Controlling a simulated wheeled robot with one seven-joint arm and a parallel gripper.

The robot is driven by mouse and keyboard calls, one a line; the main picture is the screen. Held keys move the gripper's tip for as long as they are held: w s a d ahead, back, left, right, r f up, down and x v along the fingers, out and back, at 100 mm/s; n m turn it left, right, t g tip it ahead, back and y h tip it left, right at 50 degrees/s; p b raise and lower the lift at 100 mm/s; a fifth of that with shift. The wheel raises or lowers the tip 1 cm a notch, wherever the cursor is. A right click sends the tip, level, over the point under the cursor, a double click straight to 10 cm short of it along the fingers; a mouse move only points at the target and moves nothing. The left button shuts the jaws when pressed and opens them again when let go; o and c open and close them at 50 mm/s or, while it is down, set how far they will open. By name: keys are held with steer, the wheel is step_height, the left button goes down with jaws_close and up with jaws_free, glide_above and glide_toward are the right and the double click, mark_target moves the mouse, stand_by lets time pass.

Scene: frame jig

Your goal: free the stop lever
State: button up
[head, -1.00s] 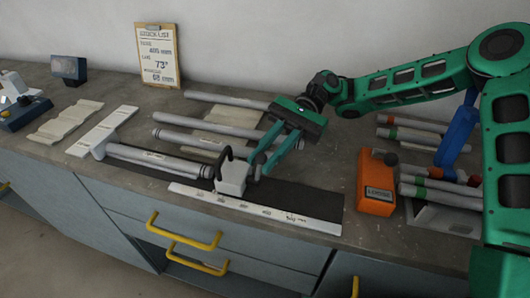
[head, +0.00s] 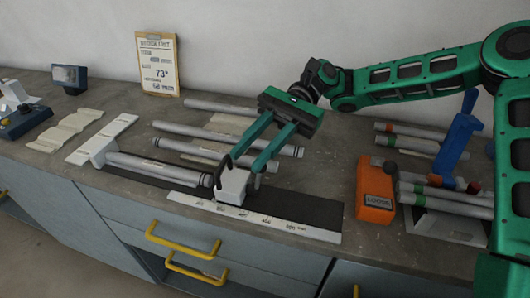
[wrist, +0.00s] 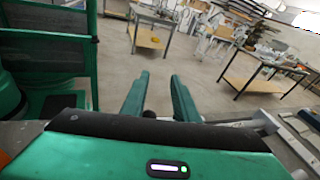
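The stop is a white block (head: 233,187) on the jig's scale strip, with a dark bent lever (head: 219,170) standing at its left side. A grey tube (head: 160,167) lies to its left along the jig, its right end close to the block. My gripper (head: 246,163) is just above and behind the block, with its two green fingers apart and nothing clearly between them. The left fingertip is close to the lever's top; I cannot tell if they touch. In the wrist view the fingers (wrist: 160,78) are also apart. The lever's lower part is partly hidden.
An orange box (head: 376,190) stands on the bench right of the jig, beside racked tubes (head: 425,180). Loose grey tubes (head: 205,131) lie behind the jig. A clipboard (head: 158,65) leans on the wall. Yellow drawer handles (head: 183,240) stick out at the front.

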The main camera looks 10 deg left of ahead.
steer(key=s+a+r, duration=0.4)
steer(key=s+r, duration=0.1)
steer(key=s, duration=0.2)
steer(key=shift+s, duration=0.1)
stand_by(0.4)
